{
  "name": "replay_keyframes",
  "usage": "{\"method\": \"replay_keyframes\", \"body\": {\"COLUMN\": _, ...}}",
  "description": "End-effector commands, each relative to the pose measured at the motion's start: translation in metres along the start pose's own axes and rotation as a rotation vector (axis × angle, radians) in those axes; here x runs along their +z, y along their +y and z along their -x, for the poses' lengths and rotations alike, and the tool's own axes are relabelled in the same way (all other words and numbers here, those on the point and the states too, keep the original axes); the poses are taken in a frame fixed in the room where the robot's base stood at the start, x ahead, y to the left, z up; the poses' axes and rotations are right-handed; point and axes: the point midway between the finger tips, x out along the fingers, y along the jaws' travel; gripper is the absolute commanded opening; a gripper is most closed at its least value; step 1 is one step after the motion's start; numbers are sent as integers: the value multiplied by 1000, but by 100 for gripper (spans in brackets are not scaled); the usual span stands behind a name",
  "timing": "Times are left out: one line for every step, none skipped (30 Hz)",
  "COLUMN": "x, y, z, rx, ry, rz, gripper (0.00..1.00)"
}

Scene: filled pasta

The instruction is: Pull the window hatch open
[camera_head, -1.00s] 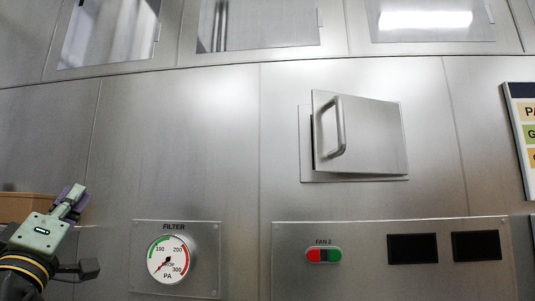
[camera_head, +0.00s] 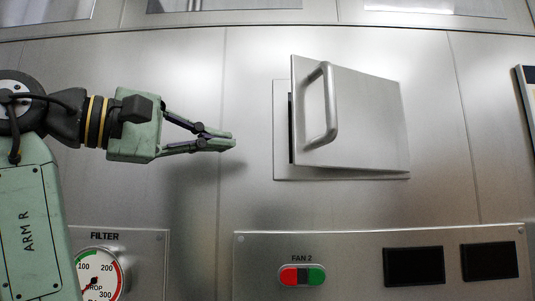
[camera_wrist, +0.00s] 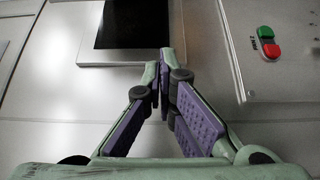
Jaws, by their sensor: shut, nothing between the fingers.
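The window hatch (camera_head: 370,115) is a square metal door on the wall, standing slightly ajar. Its left edge is off the frame (camera_head: 281,150), with a thin dark gap behind it, and its right side is close to the wall. A curved bar handle (camera_head: 332,105) sits near its left edge. My gripper (camera_head: 236,140) is left of the hatch, pointing right at about the height of the handle's lower part. It is shut, empty and apart from the hatch. In the wrist view, my fingertips (camera_wrist: 165,56) meet just below a dark opening (camera_wrist: 137,24) in a metal surround.
Below the hatch is a panel with a red and green FAN 2 switch (camera_head: 302,275), also in the wrist view (camera_wrist: 268,43), and dark displays (camera_head: 414,266). A FILTER gauge (camera_head: 97,274) is at lower left. Bare wall lies between my gripper and the hatch.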

Motion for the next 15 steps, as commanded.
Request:
{"method": "replay_keyframes", "body": {"x": 1, "y": 0, "z": -1, "rx": -1, "ry": -1, "rz": 0, "gripper": 0}}
{"method": "replay_keyframes", "body": {"x": 1, "y": 1, "z": -3, "rx": -2, "ry": -2, "rz": 0, "gripper": 0}}
{"method": "replay_keyframes", "body": {"x": 0, "y": 1, "z": -6, "rx": -2, "ry": -2, "rz": 1, "gripper": 0}}
{"method": "replay_keyframes", "body": {"x": 0, "y": 1, "z": -10, "rx": -2, "ry": -2, "rz": 1, "gripper": 0}}
{"method": "replay_keyframes", "body": {"x": 0, "y": 1, "z": -14, "rx": -2, "ry": -3, "rz": 2, "gripper": 0}}
{"method": "replay_keyframes", "body": {"x": 0, "y": 1, "z": -19, "rx": -1, "ry": -3, "rz": 2, "gripper": 0}}
{"method": "replay_keyframes", "body": {"x": 0, "y": 2, "z": -24, "rx": -2, "ry": -3, "rz": 1, "gripper": 0}}
{"method": "replay_keyframes", "body": {"x": 0, "y": 2, "z": -30, "rx": -2, "ry": -3, "rz": 1, "gripper": 0}}
{"method": "replay_keyframes", "body": {"x": 0, "y": 2, "z": -38, "rx": -2, "ry": -3, "rz": 2, "gripper": 0}}
{"method": "replay_keyframes", "body": {"x": 0, "y": 2, "z": -44, "rx": -1, "ry": -3, "rz": 2, "gripper": 0}}
{"method": "replay_keyframes", "body": {"x": 0, "y": 2, "z": -49, "rx": -2, "ry": -2, "rz": 2, "gripper": 0}}
{"method": "replay_keyframes", "body": {"x": 0, "y": 2, "z": -57, "rx": -2, "ry": -2, "rz": 2, "gripper": 0}}
{"method": "replay_keyframes", "body": {"x": 0, "y": 2, "z": -62, "rx": -1, "ry": -2, "rz": 2, "gripper": 0}}
{"method": "replay_keyframes", "body": {"x": 0, "y": 2, "z": -67, "rx": -1, "ry": -3, "rz": 2, "gripper": 0}}
{"method": "replay_keyframes", "body": {"x": 0, "y": 2, "z": -74, "rx": -2, "ry": -2, "rz": 2, "gripper": 0}}
